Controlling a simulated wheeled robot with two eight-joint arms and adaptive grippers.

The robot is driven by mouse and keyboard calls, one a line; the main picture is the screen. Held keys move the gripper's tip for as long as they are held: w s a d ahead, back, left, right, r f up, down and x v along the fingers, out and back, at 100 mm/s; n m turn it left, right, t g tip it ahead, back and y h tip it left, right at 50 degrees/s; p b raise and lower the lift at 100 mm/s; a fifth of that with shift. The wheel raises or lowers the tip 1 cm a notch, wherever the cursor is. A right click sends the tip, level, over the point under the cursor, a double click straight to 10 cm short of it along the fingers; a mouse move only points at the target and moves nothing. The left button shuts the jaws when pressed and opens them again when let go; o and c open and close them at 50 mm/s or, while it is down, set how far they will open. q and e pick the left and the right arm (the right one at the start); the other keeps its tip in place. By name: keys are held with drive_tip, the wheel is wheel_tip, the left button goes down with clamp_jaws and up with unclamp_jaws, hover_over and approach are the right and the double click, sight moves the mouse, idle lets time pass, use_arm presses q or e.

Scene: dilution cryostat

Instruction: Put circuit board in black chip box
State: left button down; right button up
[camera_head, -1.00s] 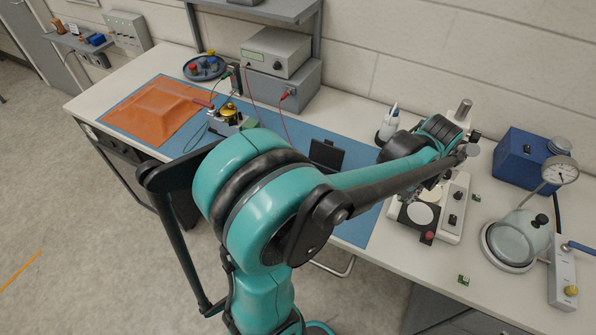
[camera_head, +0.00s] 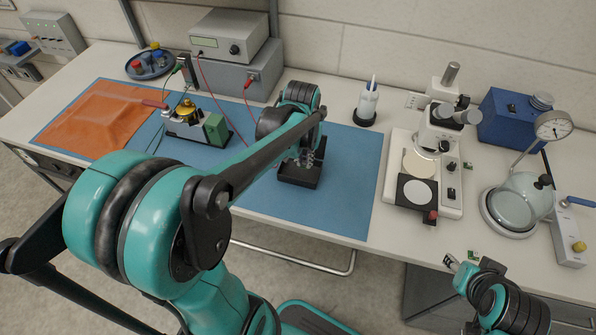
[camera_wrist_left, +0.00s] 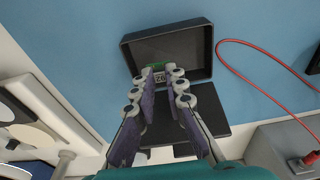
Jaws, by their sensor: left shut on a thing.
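The black chip box (camera_head: 299,178) lies open on the blue mat. In the left wrist view its rimmed tray (camera_wrist_left: 205,35) is at the top and its dark lid (camera_wrist_left: 215,110) extends below. My left gripper (camera_head: 303,157) is directly over the box, pointing down. In the left wrist view, my left gripper (camera_wrist_left: 160,76) is shut on a green circuit board (camera_wrist_left: 157,66). The board appears over or in the tray's near part; I cannot tell whether it touches the floor. My right gripper (camera_head: 460,264) is at the lower right, its jaw state unclear.
A green-sided device (camera_head: 200,125) stands left of the box. A red cable (camera_wrist_left: 260,75) runs nearby. The mat (camera_head: 340,200) is clear right of the box.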

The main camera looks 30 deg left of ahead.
sight(299, 176)
use_arm(q)
drive_tip(key=shift+s+a+f, duration=0.1)
drive_tip(key=shift+a+f, duration=0.35)
drive_tip(key=shift+a, duration=0.25)
drive_tip(key=shift+f+b, duration=1.05)
drive_tip(key=shift+f, duration=0.95)
drive_tip(key=shift+f, duration=0.1)
drive_tip(key=c, duration=1.6)
unclamp_jaws()
drive_tip(key=shift+o, duration=0.2)
wheel_tip(299, 176, up, 12)
drive_tip(key=s+p, duration=0.2)
drive_tip(key=p, duration=0.2)
drive_tip(key=s+d+m+t, duration=0.2)
drive_tip(key=s+d+t, duration=0.3)
drive_tip(key=s+d, duration=0.3)
drive_tip(key=d, duration=0.2)
drive_tip(key=shift+s+d+f+m, duration=0.3)
drive_tip(key=shift+s+m, duration=0.1)
